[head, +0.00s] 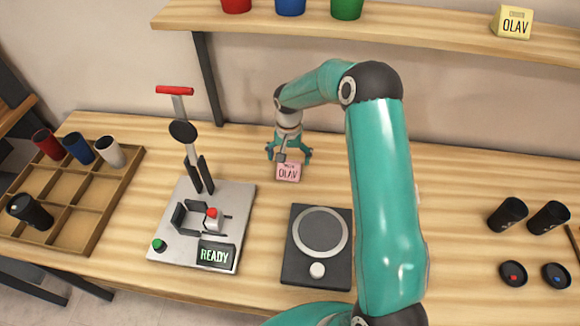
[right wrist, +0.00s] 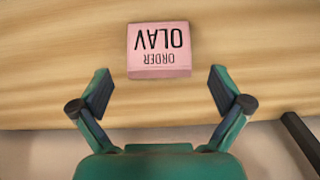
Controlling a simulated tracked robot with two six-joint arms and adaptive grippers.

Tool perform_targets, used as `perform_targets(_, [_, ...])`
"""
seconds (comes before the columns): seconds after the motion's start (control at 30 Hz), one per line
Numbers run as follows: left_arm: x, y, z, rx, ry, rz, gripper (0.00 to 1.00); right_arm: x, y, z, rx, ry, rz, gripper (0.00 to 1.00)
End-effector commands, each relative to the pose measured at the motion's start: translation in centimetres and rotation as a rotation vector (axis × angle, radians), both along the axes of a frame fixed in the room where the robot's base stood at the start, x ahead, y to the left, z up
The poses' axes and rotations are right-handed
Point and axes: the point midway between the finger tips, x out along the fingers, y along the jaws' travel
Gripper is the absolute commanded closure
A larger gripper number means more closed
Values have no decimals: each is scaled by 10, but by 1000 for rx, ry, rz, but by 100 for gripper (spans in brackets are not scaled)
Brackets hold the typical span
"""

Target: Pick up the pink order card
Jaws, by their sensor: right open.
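The pink order card (head: 288,172) reads "OLAV" and stands on the wooden table near its back edge. In the right wrist view the card (right wrist: 158,50) is upside down and lies just beyond the fingertips, centred between them. My right gripper (head: 289,154) is just behind the card in the head view. In the right wrist view its two fingers (right wrist: 158,92) are spread wide with nothing between them. My left gripper is not in view.
A marking machine (head: 205,230) with a "READY" display stands left of the card. A black round-plate device (head: 318,245) is in front. A compartment tray (head: 80,200) with tumblers is far left. Dark cups (head: 507,215) and lids stand at right. A shelf (head: 400,35) overhangs behind.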

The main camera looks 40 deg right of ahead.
Motion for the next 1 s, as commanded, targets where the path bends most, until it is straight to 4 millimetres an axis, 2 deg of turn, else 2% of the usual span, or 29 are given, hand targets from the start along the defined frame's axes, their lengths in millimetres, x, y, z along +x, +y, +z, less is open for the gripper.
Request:
perform_targets(0.03, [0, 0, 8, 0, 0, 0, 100, -2, 1, -5, 3, 5, 1, 0])
perform_targets(0.2, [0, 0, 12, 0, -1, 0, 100, -1, 1, -26, 2, 1, 1, 0])
perform_targets(0.47, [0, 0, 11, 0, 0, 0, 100, -1, 1, -30, 1, -2, 2, 0])
perform_targets(0.83, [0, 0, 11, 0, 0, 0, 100, -1, 1, -29, 1, -2, 2, 60])
perform_targets(1.0, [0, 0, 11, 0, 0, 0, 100, -1, 1, -29, 1, -2, 2, 60])
